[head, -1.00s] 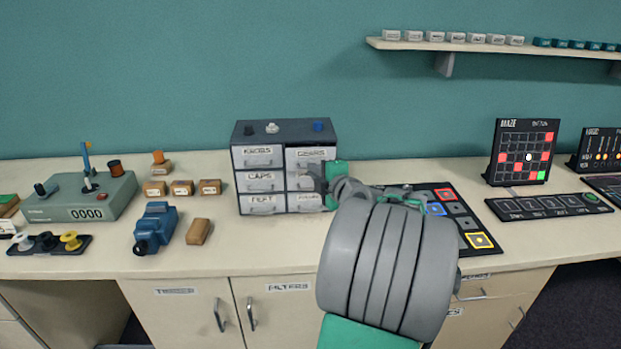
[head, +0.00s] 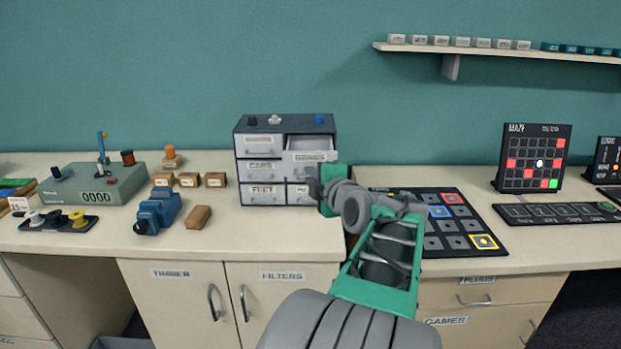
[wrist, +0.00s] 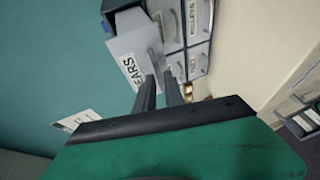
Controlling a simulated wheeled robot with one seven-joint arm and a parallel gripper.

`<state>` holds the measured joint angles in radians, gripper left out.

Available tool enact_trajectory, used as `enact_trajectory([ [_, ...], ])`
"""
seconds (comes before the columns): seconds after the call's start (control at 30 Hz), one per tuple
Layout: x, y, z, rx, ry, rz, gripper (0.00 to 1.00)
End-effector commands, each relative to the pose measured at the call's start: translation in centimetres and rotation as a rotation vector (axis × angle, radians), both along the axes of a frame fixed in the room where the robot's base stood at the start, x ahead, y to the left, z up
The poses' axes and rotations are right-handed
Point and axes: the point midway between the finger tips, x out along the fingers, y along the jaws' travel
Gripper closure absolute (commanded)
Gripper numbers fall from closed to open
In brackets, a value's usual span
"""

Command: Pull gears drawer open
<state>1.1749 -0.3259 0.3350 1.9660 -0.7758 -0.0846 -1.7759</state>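The gears drawer (head: 309,156), at the top right of a small grey cabinet (head: 285,123), stands pulled out, with its inside partly showing. Its white front with the "GEARS" label faces the wrist camera (wrist: 127,62). My gripper (head: 317,186) is at the lower part of this drawer's front. In the wrist view its two grey fingers (wrist: 160,76) are close together, with a narrow gap, at the drawer's handle (wrist: 154,58). They appear shut on the handle, though the exact contact is hard to see. My wrist hides the cabinet's lower right corner.
The other cabinet drawers, such as caps (head: 263,167), are shut. Knobs stand on the cabinet top. A black button board (head: 433,244) lies right of my arm. A wooden block (head: 198,217) and a blue device (head: 158,211) lie left. The counter before the cabinet is clear.

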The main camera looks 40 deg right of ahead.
Motion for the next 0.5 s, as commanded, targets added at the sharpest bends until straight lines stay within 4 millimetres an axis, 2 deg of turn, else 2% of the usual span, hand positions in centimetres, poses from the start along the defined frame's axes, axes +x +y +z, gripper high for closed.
enact_trajectory([
  [0.03,0.02,0.0,-0.01,0.0,0.0,0.0,0.82],
  [0.17,0.05,0.04,-0.01,0.0,0.0,0.001,0.72],
  [0.4,-0.01,0.08,0.0,-0.001,0.0,0.001,0.72],
  [0.5,-0.86,0.31,0.18,-0.002,-0.001,-0.001,0.72],
])
